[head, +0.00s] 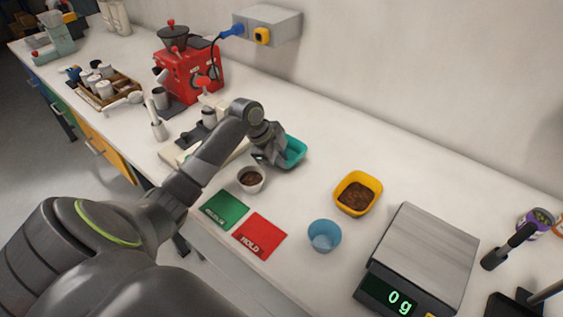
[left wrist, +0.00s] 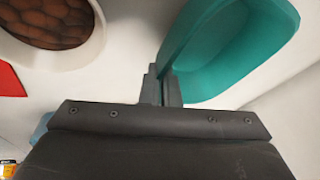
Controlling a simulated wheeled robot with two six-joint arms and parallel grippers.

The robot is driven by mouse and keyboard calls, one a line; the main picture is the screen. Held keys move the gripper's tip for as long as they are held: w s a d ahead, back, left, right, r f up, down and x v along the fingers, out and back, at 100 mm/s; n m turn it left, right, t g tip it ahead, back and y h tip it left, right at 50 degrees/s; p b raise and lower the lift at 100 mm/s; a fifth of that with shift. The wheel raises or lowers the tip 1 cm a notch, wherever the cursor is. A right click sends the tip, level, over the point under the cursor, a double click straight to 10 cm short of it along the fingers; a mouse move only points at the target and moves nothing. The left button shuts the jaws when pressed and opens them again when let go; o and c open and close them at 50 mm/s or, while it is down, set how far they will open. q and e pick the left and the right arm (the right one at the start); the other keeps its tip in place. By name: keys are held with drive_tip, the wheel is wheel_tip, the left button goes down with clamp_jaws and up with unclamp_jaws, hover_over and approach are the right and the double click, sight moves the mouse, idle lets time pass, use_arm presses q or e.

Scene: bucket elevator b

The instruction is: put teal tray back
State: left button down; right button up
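The teal tray (head: 294,153) is at the middle of the counter, partly hidden behind my left gripper (head: 268,158). In the left wrist view the teal tray (left wrist: 232,50) looks empty in the part that shows. There my left gripper (left wrist: 163,88) has its fingers close together at the near end of the tray's wall, with the rim between them. I cannot tell whether the tray touches the counter. My right gripper is not in view.
A white cup with brown contents (head: 251,180) stands close to the left gripper. Green (head: 225,209) and red (head: 260,236) cards, a blue cup (head: 324,236), a yellow tray of brown grounds (head: 358,194) and a scale (head: 425,250) reading 0 g are nearby. Counter behind the teal tray is clear.

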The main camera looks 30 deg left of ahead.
use_arm(q)
drive_tip(key=shift+f, duration=0.95)
drive_tip(key=c, duration=1.7)
unclamp_jaws()
drive_tip(key=shift+f, duration=0.1)
drive_tip(key=shift+r, duration=0.25)
drive_tip(key=b+v, duration=0.2)
drive_tip(key=v, duration=1)
drive_tip(key=shift+f, duration=0.1)
